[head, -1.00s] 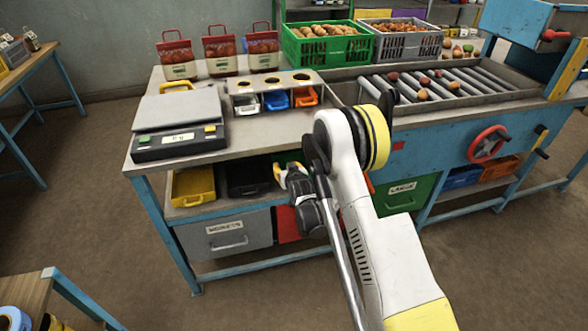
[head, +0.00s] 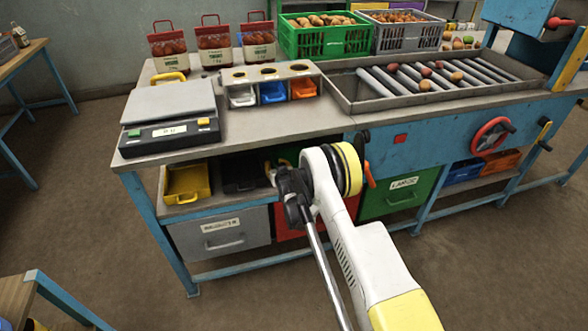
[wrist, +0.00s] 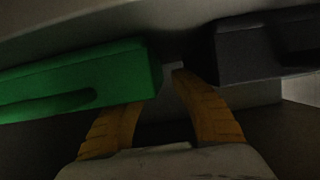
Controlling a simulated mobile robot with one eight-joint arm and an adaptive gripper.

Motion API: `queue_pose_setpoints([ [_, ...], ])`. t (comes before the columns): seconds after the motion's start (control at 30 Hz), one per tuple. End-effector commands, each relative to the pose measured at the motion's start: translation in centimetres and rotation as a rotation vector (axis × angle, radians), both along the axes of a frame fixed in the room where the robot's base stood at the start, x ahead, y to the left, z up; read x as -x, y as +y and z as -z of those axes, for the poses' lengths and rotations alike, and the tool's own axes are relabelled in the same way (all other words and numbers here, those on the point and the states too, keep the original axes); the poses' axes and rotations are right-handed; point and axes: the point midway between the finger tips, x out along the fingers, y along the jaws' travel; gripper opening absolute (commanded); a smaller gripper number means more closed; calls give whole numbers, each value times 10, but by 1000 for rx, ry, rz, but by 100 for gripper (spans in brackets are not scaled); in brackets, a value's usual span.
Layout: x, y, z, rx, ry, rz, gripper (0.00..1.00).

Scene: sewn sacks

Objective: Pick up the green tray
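The green tray (wrist: 80,75) fills the left of the wrist view, with its near end close to my fingers. My gripper (wrist: 158,88) has its two yellow fingers apart. The left finger's tip is partly hidden by the green tray, and the right finger's tip is just right of the tray's end. I see no clear grip on it. In the head view, my gripper (head: 272,172) reaches under the bench top to the shelf, mostly hidden by my wrist. Little of the green tray shows there.
A dark tray (wrist: 265,50) stands close on the right of my fingers, and it also shows in the head view (head: 240,178). A yellow tray (head: 187,183) is further left on the shelf. The bench top (head: 270,120) hangs low above. A grey drawer (head: 220,233) is below.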

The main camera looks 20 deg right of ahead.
Motion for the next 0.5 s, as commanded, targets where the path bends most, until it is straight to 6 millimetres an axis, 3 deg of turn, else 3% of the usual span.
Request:
queue_pose_setpoints([
  [0.1,-12,0,6,0,0,0,30],
  [0.37,-14,-1,4,-1,0,0,30],
  [0.47,-14,-1,4,-1,0,0,1],
  [0.5,-14,-1,4,-1,0,0,0],
])
